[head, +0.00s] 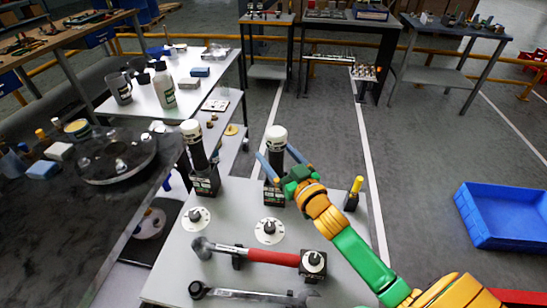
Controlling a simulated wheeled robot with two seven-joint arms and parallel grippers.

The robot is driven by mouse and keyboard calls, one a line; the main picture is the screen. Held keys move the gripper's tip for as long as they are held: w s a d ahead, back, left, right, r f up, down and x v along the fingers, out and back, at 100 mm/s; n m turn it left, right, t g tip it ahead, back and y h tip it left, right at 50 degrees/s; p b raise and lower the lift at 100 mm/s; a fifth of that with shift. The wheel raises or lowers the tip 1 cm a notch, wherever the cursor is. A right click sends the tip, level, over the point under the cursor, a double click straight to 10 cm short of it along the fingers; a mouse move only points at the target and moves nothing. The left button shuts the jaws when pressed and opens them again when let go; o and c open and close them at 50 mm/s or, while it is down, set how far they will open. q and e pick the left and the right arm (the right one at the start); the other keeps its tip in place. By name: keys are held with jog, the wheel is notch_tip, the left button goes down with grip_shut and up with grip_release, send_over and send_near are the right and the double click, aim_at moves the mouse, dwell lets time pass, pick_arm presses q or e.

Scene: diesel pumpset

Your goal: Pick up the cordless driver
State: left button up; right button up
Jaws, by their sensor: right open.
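Two similar upright tools with white tops, dark bodies and black block bases stand on the light grey bench top (180,250). I take the right one to be the cordless driver (277,137); the left one is a look-alike (192,132). My right gripper (274,151) reaches in from the lower right. Its blue fingers are spread, one on each side of the right tool's body. I cannot tell whether they touch it. The wrist hides part of its lower body and base. My left gripper is not in view.
A red-handled hammer (262,256) and a wrench (250,294) lie at the front. White discs with black knobs (269,231) sit between. A yellow-handled tool (356,186) stands at the right edge. A blue crate (510,216) is on the floor.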

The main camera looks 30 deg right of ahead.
jog(key=w, duration=0.4)
jog(key=shift+w+d+f, duration=0.2)
jog(key=shift+w, duration=0.05)
jog(key=shift+s+r, duration=0.15)
jog(key=shift+s, duration=0.1)
jog(key=c, duration=0.6)
grip_shut()
